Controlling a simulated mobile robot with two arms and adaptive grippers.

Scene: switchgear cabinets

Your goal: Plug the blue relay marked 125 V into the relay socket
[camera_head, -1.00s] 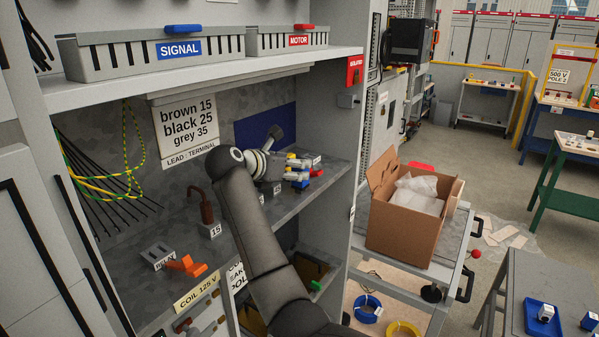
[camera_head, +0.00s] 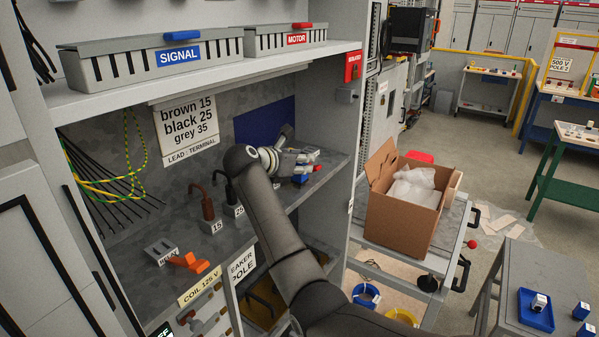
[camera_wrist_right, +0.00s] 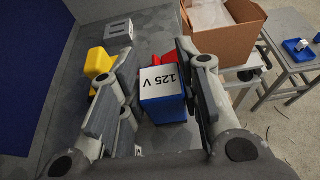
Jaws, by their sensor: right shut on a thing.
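The blue relay (camera_wrist_right: 163,108) has a white top marked 125 V and sits between the fingers of my right gripper (camera_wrist_right: 160,70) in the right wrist view. My right gripper (camera_head: 302,167) is shut on it over the right part of the grey shelf; the relay shows as a small blue patch in the head view (camera_head: 300,180). Whether it touches the shelf I cannot tell. A grey slotted block (camera_head: 161,250), apparently the relay socket, sits at the shelf's near left, away from the gripper. Its label is hard to read. My left gripper is not in view.
A yellow piece (camera_wrist_right: 98,62) and a red piece (camera_wrist_right: 172,58) lie close to the gripper. An orange piece (camera_head: 188,262) lies beside the slotted block. Posts marked 15 (camera_head: 216,226) and 25 (camera_head: 239,211) stand on the shelf. An upper shelf (camera_head: 210,79) overhangs the bay.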

